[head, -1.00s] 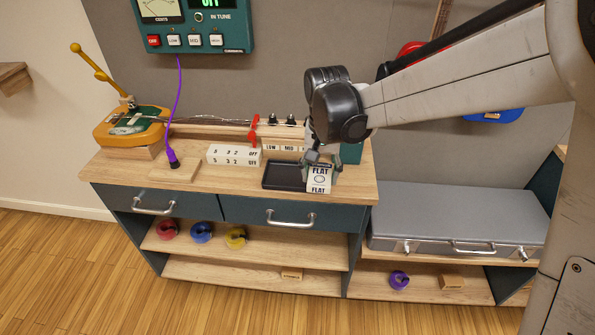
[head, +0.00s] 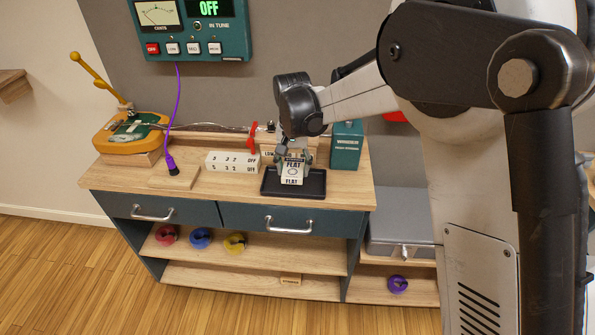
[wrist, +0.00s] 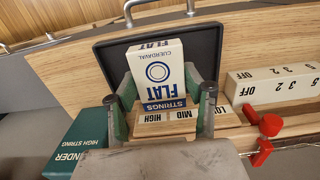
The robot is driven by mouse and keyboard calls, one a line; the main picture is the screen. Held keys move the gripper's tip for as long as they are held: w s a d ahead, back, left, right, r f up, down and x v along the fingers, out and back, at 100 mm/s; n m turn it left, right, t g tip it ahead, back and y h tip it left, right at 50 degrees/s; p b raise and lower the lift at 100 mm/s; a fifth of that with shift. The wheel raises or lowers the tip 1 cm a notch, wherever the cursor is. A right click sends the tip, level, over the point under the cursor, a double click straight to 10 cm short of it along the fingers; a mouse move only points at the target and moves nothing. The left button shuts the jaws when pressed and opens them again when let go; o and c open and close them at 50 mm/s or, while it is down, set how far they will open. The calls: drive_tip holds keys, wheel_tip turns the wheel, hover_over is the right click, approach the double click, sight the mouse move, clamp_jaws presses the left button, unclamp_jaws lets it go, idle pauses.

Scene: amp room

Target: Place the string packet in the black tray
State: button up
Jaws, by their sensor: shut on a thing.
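The string packet (head: 292,173) is a white and cream box marked FLAT STRINGS in dark blue. It also shows in the wrist view (wrist: 158,76), upright between the fingers. My gripper (head: 292,158) is shut on it, with a finger on each side in the wrist view (wrist: 166,98). The black tray (head: 316,184) is a shallow rectangle on the bench top. The tray also shows behind the packet in the wrist view (wrist: 112,57).
A white block with numbers and OFF (head: 232,162) stands left of the tray. A teal winder box (head: 346,146) stands behind right. A wooden block marked HIGH, MID, LOW (wrist: 150,118) and a red peg (wrist: 270,124) are close to my gripper. Bench drawers (head: 290,215) are below.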

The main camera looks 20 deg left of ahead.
sight(294, 177)
drive_tip(key=shift+w+f, duration=0.55)
drive_tip(key=shift+w, duration=0.2)
drive_tip(key=shift+f, duration=1.85)
drive_tip(key=shift+f, duration=0.15)
drive_tip(key=o, duration=1.2)
wheel_tip(294, 177, up, 12)
drive_tip(key=shift+r, duration=0.2)
